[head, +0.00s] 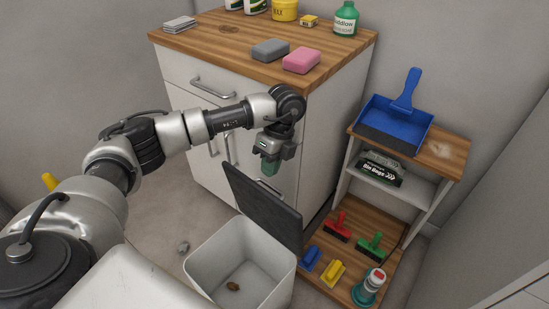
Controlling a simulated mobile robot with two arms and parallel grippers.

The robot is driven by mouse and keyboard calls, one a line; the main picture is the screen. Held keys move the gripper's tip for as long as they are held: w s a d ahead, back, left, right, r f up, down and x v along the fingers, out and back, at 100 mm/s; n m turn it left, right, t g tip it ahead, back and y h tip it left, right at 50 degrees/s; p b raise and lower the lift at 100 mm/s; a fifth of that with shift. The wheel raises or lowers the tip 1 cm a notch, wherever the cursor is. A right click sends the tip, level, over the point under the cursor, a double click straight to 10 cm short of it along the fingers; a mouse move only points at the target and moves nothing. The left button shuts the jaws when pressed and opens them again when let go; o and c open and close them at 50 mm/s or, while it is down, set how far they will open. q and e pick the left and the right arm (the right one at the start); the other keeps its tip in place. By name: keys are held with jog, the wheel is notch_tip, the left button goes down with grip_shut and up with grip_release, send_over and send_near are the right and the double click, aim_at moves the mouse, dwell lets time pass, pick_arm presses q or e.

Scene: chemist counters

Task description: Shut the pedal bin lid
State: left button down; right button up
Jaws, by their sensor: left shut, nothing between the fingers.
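The pedal bin (240,262) is a pale open box at the bottom middle, with a small brown item on its floor. Its dark grey lid (262,205) stands raised and tilted at the bin's far side. My left gripper (269,168) points down just behind and above the lid's upper edge. Its greenish fingers are shut and empty. I cannot tell whether the fingertips touch the lid. My right gripper is not in view.
A wood-topped cabinet (200,50) with sponges and bottles stands behind the arm. A low shelf (440,150) on the right holds a blue dustpan (395,125), a bin bag box (382,170) and several small brushes.

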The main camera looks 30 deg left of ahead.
aim_at(266, 184)
pick_arm(q)
jog(key=shift+b+x, duration=0.4)
jog(key=shift+x, duration=2.25)
